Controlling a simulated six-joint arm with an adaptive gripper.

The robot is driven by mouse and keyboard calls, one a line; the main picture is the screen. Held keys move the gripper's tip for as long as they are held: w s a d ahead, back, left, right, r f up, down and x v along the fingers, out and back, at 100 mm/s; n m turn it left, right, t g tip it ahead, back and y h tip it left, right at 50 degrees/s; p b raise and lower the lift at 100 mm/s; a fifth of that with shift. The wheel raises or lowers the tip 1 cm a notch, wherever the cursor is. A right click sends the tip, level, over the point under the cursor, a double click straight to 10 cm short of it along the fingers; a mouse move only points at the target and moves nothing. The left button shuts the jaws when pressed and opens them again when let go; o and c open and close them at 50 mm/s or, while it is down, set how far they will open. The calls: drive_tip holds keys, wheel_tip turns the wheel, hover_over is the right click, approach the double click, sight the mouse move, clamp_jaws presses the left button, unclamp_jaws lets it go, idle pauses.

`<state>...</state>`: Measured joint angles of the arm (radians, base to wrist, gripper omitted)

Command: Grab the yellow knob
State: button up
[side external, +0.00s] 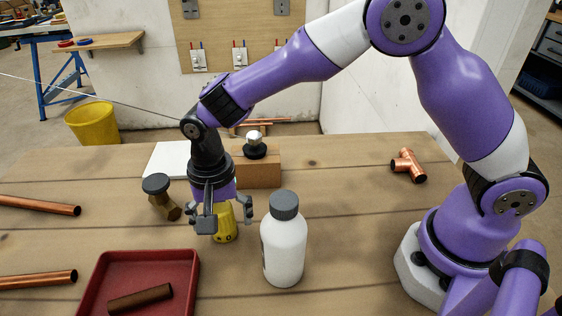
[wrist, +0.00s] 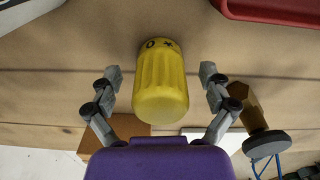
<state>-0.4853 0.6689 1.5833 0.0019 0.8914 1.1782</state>
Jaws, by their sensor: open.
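The yellow knob (side external: 226,224) stands on the wooden table in the side view, partly hidden by my gripper. In the wrist view the yellow knob (wrist: 161,84) has a ribbed side and dark marks at its far end. My gripper (side external: 221,216) points down over the knob in the side view. In the wrist view the fingers of my gripper (wrist: 160,80) are spread on either side of the knob, with a gap on both sides. My gripper is open and holds nothing.
A white bottle (side external: 284,240) with a dark cap stands close right of my gripper. A brass valve (side external: 163,200) with a dark cap lies close on the left. A red tray (side external: 188,270) holds a brown tube in front. Behind is a cardboard-coloured block (side external: 259,175).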

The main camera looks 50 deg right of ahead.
drive_tip(key=shift+f, duration=0.25)
drive_tip(key=c, duration=1.3)
